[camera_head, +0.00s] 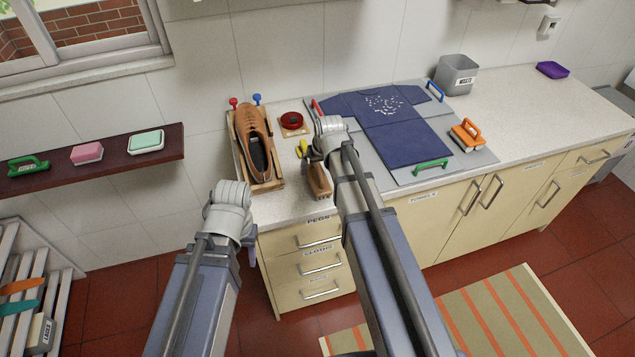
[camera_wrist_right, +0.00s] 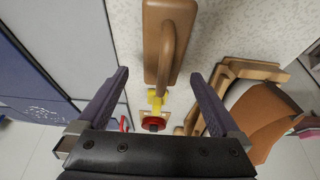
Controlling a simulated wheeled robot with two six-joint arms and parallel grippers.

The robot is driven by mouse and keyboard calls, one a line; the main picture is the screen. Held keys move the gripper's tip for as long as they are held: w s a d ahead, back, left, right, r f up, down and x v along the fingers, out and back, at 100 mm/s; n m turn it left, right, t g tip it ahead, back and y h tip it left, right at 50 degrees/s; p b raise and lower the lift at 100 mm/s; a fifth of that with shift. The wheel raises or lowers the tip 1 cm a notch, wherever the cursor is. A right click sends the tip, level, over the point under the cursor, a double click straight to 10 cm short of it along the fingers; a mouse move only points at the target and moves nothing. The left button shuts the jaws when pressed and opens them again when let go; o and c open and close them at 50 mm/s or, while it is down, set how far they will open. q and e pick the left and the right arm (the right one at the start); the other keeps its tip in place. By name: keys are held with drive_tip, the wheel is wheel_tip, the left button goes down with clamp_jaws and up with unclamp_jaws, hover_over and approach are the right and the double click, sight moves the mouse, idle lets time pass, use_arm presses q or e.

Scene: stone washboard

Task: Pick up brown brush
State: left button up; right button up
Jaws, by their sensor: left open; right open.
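The brown brush (camera_head: 319,182) lies on the counter near its front edge, right of the shoe. It also shows in the right wrist view (camera_wrist_right: 156,62), its arched handle facing the camera. My right gripper (camera_wrist_right: 158,76) is open and empty, with its two fingers spread either side of the space at the handle's near end, apart from it. In the head view its fingers are mostly hidden behind my right wrist. My left gripper (camera_head: 249,250) is open, low in front of the counter, mostly hidden by its own wrist.
A brown shoe (camera_head: 254,145) sits in a wooden holder to the left. A red round item (camera_head: 291,120) and a small yellow item (camera_head: 303,148) lie close to the brush. A blue shirt (camera_head: 385,110) lies on a grey board; an orange-handled brush (camera_head: 467,134) is at its right.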

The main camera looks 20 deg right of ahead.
drive_tip(key=b+x, duration=0.3)
drive_tip(key=x, duration=0.1)
drive_tip(key=shift+s+a+f+b, duration=0.1)
drive_tip(key=shift+a+f+b, duration=0.05)
drive_tip(key=shift+f+b, duration=0.15)
drive_tip(key=shift+r, duration=0.1)
drive_tip(key=c, duration=1.4)
wheel_tip(320, 180, up, 10)
drive_tip(key=p, duration=1)
